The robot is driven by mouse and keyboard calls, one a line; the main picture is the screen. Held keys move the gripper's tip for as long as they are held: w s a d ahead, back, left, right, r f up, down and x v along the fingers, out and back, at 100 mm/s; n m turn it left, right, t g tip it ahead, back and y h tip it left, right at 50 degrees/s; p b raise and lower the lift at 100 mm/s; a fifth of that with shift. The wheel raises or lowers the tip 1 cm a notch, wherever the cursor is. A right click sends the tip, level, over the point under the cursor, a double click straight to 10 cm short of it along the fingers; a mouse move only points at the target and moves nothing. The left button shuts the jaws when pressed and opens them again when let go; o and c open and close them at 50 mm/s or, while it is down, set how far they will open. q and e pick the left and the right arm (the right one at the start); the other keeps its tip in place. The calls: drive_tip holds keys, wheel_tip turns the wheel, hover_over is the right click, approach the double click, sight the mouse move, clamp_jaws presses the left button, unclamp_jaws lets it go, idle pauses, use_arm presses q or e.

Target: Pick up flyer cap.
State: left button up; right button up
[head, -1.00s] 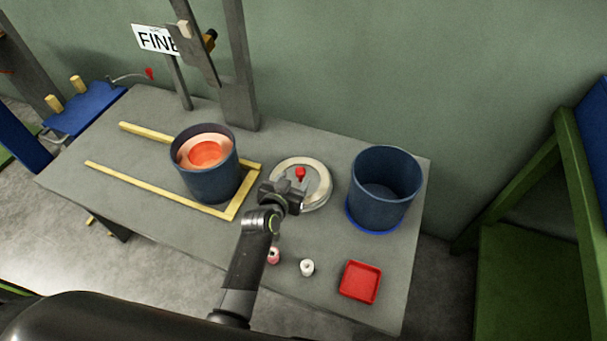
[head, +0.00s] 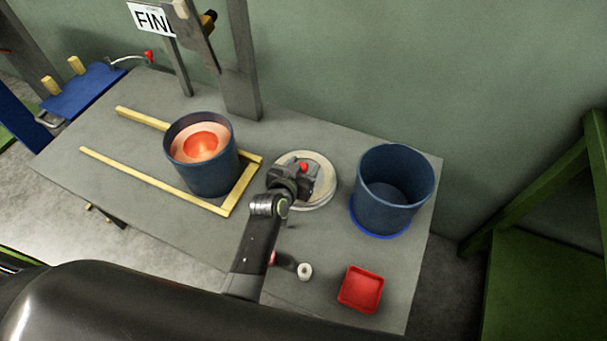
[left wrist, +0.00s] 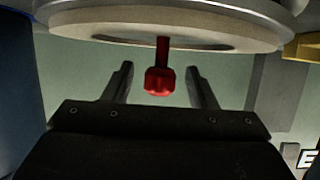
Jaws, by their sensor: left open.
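The flyer cap (head: 325,183) is a pale round disc with a grey centre and a red knob (head: 303,167). It sits on the table between the two dark blue tubs. My left gripper (head: 300,174) is open over the cap, close to the knob. In the left wrist view the picture looks upside down: the disc (left wrist: 235,33) is at the top and the red knob (left wrist: 160,82) hangs between the two spread fingers. Clear gaps show on both sides of the knob. My right gripper is not in view.
A blue tub with an orange-centred spool (head: 200,178) stands inside the yellow rails (head: 135,170) on the left. An empty blue tub (head: 380,205) stands close on the right. A red tray (head: 361,289) and a small white roll (head: 304,271) lie in front. A grey post (head: 240,85) rises behind.

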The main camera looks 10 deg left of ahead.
sight(303, 165)
use_arm(q)
clamp_jaws()
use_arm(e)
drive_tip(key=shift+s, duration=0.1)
use_arm(q)
drive_tip(key=shift+r, duration=0.2)
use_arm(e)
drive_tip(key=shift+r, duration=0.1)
